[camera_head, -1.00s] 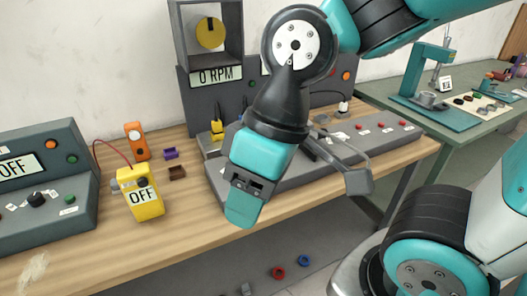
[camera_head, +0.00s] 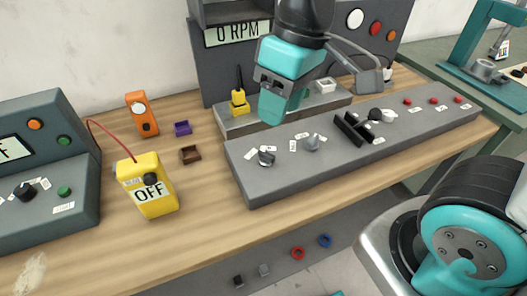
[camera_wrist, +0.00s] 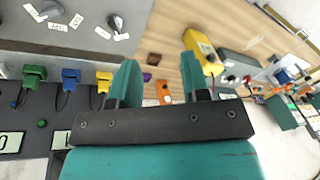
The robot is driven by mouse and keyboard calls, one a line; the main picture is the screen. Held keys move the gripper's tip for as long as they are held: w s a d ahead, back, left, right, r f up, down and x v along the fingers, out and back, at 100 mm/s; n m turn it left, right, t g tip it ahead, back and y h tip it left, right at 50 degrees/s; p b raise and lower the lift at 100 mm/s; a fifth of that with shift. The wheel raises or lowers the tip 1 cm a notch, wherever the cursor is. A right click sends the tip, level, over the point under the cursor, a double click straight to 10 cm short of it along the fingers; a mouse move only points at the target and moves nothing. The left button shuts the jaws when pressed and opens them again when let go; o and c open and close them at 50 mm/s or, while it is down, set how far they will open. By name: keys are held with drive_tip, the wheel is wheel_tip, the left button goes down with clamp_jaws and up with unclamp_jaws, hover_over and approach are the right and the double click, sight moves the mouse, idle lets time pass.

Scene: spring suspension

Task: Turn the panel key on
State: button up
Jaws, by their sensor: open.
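The sloped grey control panel (camera_head: 330,165) lies on the wooden bench. Two small grey turn switches with white labels sit on it, a left one (camera_head: 266,157) and a right one (camera_head: 311,142). I cannot tell for sure which is the panel key. Both also show at the upper left in the wrist view, as one knob (camera_wrist: 45,10) and another knob (camera_wrist: 117,22). My teal gripper (camera_head: 282,103) hangs above the back of the panel, pointing down. In the wrist view my gripper (camera_wrist: 160,78) has its two fingers apart with nothing held between them.
A yellow box reading OFF (camera_head: 148,188) stands left of the panel. Nearby are an orange device (camera_head: 141,115), a purple tray (camera_head: 182,128) and a brown tray (camera_head: 190,154). A black slotted block (camera_head: 352,128) and red buttons (camera_head: 433,100) sit further right on the panel.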

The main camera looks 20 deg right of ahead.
sight(268, 154)
drive_tip(key=w+d+f+h+b, duration=0.25)
drive_tip(key=w+f, duration=0.25)
drive_tip(key=w, duration=0.5)
drive_tip(key=shift+m, duration=0.4)
drive_tip(key=f, duration=1.7)
drive_tip(key=shift+w+d, duration=0.1)
drive_tip(key=shift+d, duration=0.1)
clamp_jaws()
